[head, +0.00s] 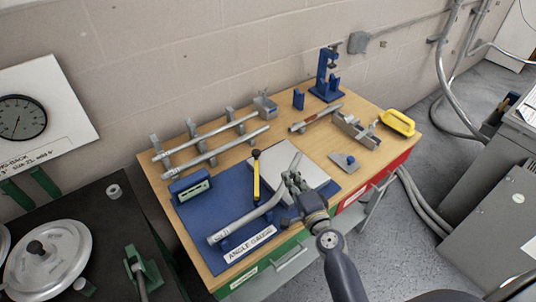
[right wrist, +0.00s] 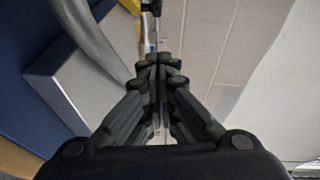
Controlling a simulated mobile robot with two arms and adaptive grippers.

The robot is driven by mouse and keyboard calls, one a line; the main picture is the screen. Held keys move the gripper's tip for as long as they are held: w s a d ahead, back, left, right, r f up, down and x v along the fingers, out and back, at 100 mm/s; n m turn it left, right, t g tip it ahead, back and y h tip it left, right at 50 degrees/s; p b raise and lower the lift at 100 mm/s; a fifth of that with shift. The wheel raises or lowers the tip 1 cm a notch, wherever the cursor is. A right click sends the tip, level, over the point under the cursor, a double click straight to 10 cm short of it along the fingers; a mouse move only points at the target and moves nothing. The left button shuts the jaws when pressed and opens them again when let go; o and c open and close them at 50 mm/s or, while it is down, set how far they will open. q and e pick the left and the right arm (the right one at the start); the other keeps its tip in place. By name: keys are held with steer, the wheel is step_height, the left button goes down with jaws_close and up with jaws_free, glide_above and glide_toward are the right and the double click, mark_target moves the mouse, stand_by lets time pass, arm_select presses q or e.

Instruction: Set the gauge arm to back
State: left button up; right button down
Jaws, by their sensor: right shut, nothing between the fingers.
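The angle gauge is a blue board (head: 226,193) with a light grey plate (head: 310,166), labelled "ANGLE GAUGE", on the wooden bench. Its gauge arm (head: 256,178) is a yellow bar with a black upper end, standing near the plate's left edge. A bent grey conduit (head: 244,221) lies across the gauge's front, and its curved part also shows in the right wrist view (right wrist: 99,40). My right gripper (head: 292,180) is shut and empty above the plate, to the right of the gauge arm and apart from it. It hides part of the plate and conduit. My left gripper is out of view.
Conduits on grey supports (head: 212,148) line the back left. A blue level-like block (head: 190,187) sits left of the gauge. A blue stand (head: 325,78), a grey vise-like tool (head: 355,130) and a yellow-handled item (head: 398,122) stand at the right. A dark table (head: 85,215) adjoins the left.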

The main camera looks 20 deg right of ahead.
mark_target(256, 171)
steer(key=w, duration=0.7)
steer(key=shift+w+a+f, duration=0.2)
steer(key=shift+w+f, duration=0.05)
steer(key=shift+f, duration=0.1)
steer(key=w+a, duration=0.2)
steer(key=shift+w+a+f, duration=0.1)
steer(key=shift+w+f, duration=0.2)
steer(key=shift+w+a, duration=0.3)
steer(key=shift+a, duration=0.1)
arm_select(q)
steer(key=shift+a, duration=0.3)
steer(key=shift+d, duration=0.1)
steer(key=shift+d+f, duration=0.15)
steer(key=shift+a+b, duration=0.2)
steer(key=shift+b, duration=0.1)
arm_select(e)
steer(key=shift+w+a, duration=0.2)
steer(key=shift+a, duration=0.05)
